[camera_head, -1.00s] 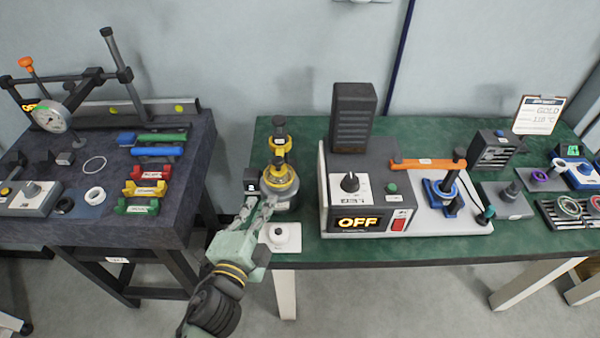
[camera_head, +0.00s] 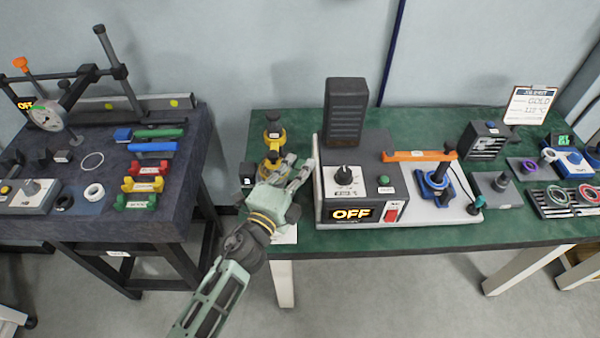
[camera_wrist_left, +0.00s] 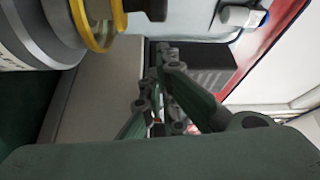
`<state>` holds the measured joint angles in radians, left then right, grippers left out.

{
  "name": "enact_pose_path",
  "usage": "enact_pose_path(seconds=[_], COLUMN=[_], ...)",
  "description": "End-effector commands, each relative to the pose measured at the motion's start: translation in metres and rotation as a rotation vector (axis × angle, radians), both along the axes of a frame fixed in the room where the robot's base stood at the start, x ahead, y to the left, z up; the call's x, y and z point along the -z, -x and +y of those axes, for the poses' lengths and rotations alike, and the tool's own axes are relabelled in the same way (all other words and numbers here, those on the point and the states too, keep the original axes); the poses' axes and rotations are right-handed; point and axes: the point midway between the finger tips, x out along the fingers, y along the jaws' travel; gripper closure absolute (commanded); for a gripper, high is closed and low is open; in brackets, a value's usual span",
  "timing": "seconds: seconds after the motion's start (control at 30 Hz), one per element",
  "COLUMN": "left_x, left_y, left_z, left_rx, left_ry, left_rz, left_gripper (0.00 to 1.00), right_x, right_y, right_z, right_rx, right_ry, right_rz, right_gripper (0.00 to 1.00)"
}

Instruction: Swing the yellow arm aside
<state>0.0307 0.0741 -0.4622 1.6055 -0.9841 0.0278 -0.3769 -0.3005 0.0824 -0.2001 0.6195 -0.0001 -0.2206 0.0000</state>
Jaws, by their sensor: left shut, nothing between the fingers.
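A small upright device with yellow parts stands at the left end of the green bench; its yellow arm (camera_head: 274,137) shows near the top, below a black knob. My left gripper (camera_head: 299,166) is shut and empty, in front of the device and at its right side, and it hides much of the lower body. In the left wrist view the shut fingers (camera_wrist_left: 160,92) hold nothing, and a yellow ring (camera_wrist_left: 105,38) on a grey round body shows at upper left. I cannot tell if the gripper touches the device. My right gripper is out of view.
A grey heater box (camera_head: 365,178) with an OFF display stands close to the right of the gripper. A dark table (camera_head: 185,215) with tools is farther left.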

Motion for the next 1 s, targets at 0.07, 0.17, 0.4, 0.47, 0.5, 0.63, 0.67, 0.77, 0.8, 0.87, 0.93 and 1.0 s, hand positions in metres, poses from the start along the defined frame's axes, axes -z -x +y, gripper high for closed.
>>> enact_pose_path(seconds=[0.07,0.17,0.4,0.47,0.5,0.63,0.67,0.77,0.8,0.87,0.93,1.0], left_x=[0.000,0.001,0.002,0.002,0.002,0.002,0.002,0.002,0.002,0.001,0.001,0.001], left_y=[-0.001,-0.002,-0.002,-0.002,-0.002,-0.002,-0.002,-0.001,-0.001,-0.001,-0.001,0.000], left_z=[0.008,0.015,0.019,0.019,0.019,0.020,0.020,0.023,0.024,0.026,0.027,0.029], left_rx=[0.002,0.003,0.003,0.003,0.003,0.006,0.008,0.023,0.033,0.047,0.054,0.062], left_ry=[0.002,0.002,0.003,0.003,0.003,0.001,0.002,-0.001,-0.002,0.001,0.001,0.000], left_rz=[0.000,0.000,-0.001,-0.001,-0.001,-0.001,-0.001,-0.003,-0.003,-0.003,-0.002,-0.002], left_gripper=[1.00,1.00,1.00,1.00,1.00,1.00,1.00,1.00,1.00,1.00,1.00,1.00], right_x=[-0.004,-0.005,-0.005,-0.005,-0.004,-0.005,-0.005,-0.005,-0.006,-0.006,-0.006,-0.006], right_y=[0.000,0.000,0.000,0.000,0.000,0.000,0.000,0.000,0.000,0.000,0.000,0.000], right_z=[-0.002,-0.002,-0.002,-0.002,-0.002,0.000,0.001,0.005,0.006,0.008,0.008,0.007], right_rx=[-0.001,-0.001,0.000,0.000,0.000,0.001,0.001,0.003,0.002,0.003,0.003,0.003], right_ry=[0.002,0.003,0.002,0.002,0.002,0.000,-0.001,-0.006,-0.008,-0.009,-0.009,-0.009], right_rz=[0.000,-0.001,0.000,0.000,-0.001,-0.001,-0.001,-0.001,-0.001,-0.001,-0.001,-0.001], right_gripper=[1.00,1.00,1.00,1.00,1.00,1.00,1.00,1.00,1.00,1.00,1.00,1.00])
